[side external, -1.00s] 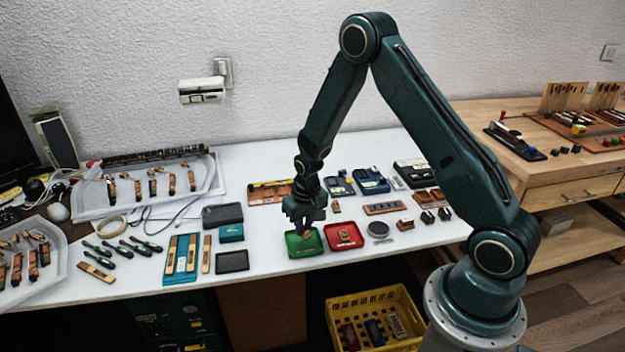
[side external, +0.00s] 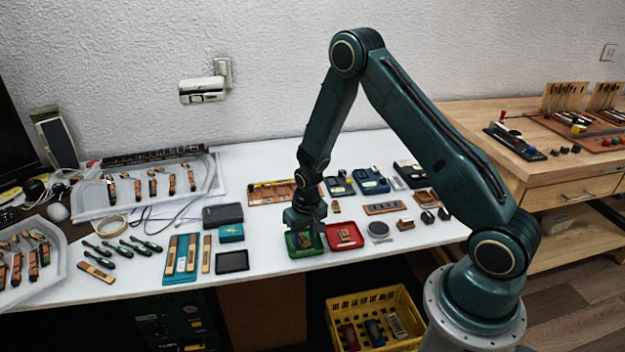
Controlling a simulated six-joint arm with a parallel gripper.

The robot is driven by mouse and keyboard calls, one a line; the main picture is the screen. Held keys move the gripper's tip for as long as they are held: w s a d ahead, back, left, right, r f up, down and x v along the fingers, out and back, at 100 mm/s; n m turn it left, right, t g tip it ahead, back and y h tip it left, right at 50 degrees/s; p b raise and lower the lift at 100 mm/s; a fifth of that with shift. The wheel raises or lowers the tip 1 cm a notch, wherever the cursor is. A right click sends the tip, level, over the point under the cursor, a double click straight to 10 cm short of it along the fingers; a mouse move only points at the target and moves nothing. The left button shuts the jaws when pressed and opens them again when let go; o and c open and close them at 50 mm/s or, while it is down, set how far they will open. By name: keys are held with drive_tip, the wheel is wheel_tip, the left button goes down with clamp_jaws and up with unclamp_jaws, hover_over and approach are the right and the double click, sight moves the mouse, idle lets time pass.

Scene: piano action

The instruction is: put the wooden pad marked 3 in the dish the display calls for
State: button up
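My gripper (side external: 304,235) points down into the green dish (side external: 293,252) near the front of the white table. A small brownish piece (side external: 303,240) shows at its fingertips, low in the green dish. It may be the wooden pad, but no number can be read on it. The fingers are small and partly hidden, so whether they grip it is unclear. The red dish (side external: 333,246) stands just right of the green one and holds a wooden piece (side external: 345,235) whose marking is too small to read. I cannot make out a readable display.
A grey round disc (side external: 379,229) lies right of the red dish. Dark boxes (side external: 222,214) and a black tray (side external: 232,262) lie left. Blue devices (side external: 371,181) stand behind. A yellow crate (side external: 403,302) is below the table's front edge.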

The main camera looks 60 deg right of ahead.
drive_tip(key=shift+r, duration=0.1)
wheel_tip(320, 180, up, 12)
drive_tip(key=s, duration=0.1)
drive_tip(key=shift+s+a, duration=0.2)
drive_tip(key=shift+a, duration=0.05)
idle(0.8)
idle(0.4)
wheel_tip(320, 180, up, 10)
drive_tip(key=n+t, duration=0.1)
hover_over(307, 245)
drive_tip(key=s+a, duration=0.3)
drive_tip(key=s+a+r+n+t, duration=0.1)
drive_tip(key=s+a+r, duration=0.2)
drive_tip(key=s+r, duration=0.4)
drive_tip(key=s+a+r+n+t, duration=0.1)
drive_tip(key=s+r, duration=0.2)
drive_tip(key=s, duration=0.3)
drive_tip(key=s+a+r+n+t, duration=0.1)
drive_tip(key=s+a+r, duration=0.1)
drive_tip(key=s, duration=0.5)
drive_tip(key=shift+s+a+r+y, duration=0.2)
drive_tip(key=shift+r+y, duration=0.1)
drive_tip(key=shift+r, duration=0.6)
